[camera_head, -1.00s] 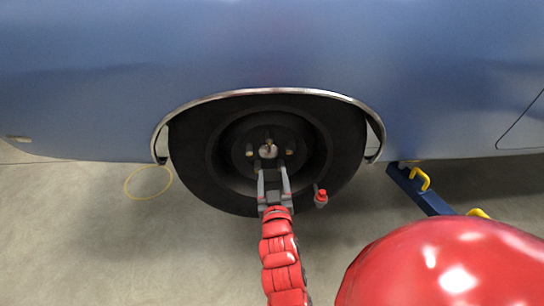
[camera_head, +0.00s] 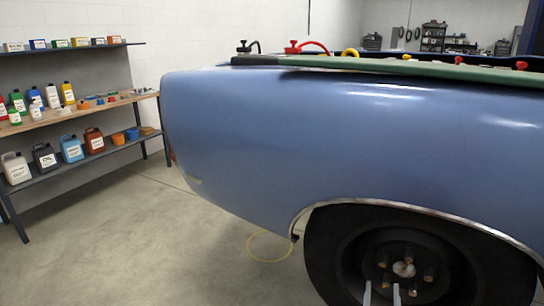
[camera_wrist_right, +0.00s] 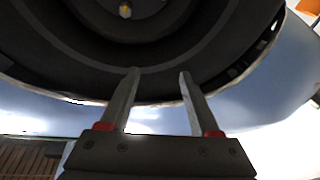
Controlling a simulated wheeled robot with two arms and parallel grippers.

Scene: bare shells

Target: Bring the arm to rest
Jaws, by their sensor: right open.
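My right gripper (camera_head: 382,291) shows only as two grey fingertips at the bottom edge of the head view, just below and left of the wheel hub (camera_head: 403,269). In the right wrist view my right gripper (camera_wrist_right: 158,76) is open, with nothing between its fingers. The dark wheel (camera_wrist_right: 225,55) fills the top of that view beyond the fingertips. The rest of my right arm is out of the head view. My left gripper is in neither view.
A blue car body (camera_head: 260,140) with a black wheel (camera_head: 325,245) fills the right side. A yellow ring (camera_head: 252,250) lies on the floor. Shelves (camera_head: 100,105) with bottles and cans stand at the left. Open floor (camera_head: 150,240) lies between them.

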